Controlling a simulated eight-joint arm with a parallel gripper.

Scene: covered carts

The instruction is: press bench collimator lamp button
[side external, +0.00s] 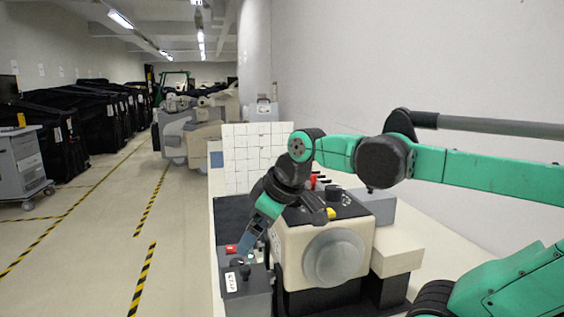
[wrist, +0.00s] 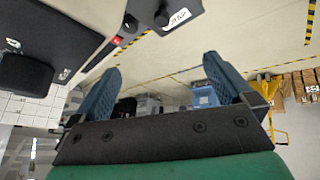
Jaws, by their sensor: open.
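The beige bench unit (side external: 308,232) with a round grey front cover stands on the bench, and looks like the collimator. A small yellow piece (side external: 331,213) and red pieces (side external: 314,181) show on its top; I cannot tell which part is the lamp button. My gripper (side external: 246,247) points down and left beside this unit, near a grey control box (side external: 246,292) with a black knob and white label. In the wrist view, the blue fingers of my gripper (wrist: 164,82) are spread with nothing between them. The labelled box (wrist: 165,12) shows at the top there.
A red piece (side external: 231,249) lies by the control box. A white gridded panel (side external: 253,150) stands behind. Black covered carts (side external: 60,125) line the left wall, with a grey cart (side external: 22,165) in front. The striped floor aisle left of the bench is clear.

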